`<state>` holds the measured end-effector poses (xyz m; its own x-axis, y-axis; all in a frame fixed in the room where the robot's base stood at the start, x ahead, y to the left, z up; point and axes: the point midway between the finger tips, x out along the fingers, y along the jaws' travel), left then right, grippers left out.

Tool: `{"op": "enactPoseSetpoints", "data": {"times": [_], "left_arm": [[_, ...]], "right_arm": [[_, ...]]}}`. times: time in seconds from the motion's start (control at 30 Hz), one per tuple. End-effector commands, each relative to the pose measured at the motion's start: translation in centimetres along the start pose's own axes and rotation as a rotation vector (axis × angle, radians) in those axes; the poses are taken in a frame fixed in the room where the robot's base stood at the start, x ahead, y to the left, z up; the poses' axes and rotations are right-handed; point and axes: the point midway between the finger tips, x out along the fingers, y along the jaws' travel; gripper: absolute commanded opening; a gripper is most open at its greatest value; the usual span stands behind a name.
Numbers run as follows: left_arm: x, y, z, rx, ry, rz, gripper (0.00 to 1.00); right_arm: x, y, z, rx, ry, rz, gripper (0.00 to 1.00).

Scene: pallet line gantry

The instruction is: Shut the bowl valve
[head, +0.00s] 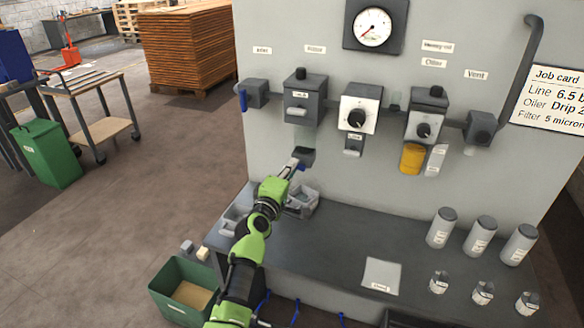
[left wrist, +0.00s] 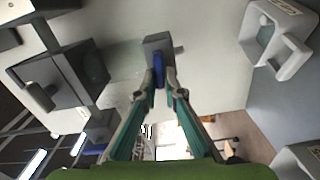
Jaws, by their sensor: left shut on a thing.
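The bowl valve (head: 306,154) is a small dark block below the filter housing (head: 303,98) on the grey panel. In the left wrist view the valve's grey block (left wrist: 158,42) is at top centre, with its blue lever (left wrist: 158,68) below it. My left gripper (head: 294,163) is at the valve. In the left wrist view both fingers (left wrist: 159,80) are closed on the blue lever, one on each side. The lever is mostly hidden by the gripper in the head view. My right gripper is not in view.
The inlet block (head: 257,92) with a blue lever is upper left of the filter. The regulator (head: 358,110) and oiler (head: 426,115) are to the right. Grey canisters (head: 441,228) stand at right.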

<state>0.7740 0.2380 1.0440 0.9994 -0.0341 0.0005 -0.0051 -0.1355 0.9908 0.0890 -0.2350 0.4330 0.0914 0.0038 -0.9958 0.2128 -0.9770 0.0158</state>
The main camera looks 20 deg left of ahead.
Motion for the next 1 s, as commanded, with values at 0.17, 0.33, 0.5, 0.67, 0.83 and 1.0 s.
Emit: {"op": "enactPoseSetpoints", "data": {"times": [0.17, 0.33, 0.5, 0.67, 0.83, 1.0], "left_arm": [[-0.01, -0.20, 0.01, -0.087, -0.001, -0.002, 0.00], [-0.01, -0.26, 0.02, -0.131, -0.001, -0.002, 0.00], [-0.01, -0.29, 0.03, -0.151, -0.001, -0.002, 0.00], [-0.02, -0.30, 0.04, -0.155, -0.001, -0.002, 0.00], [-0.02, -0.31, 0.05, -0.155, -0.001, -0.002, 0.00], [-0.02, -0.30, 0.04, -0.154, -0.001, -0.002, 0.26]], "right_arm": [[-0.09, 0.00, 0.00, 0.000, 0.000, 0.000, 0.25], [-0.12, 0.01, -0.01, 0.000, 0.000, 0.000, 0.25], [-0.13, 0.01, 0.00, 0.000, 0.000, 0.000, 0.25], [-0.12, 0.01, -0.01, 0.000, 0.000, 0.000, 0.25], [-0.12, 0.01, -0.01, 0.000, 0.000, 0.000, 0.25], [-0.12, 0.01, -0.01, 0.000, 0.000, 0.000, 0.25]]}}
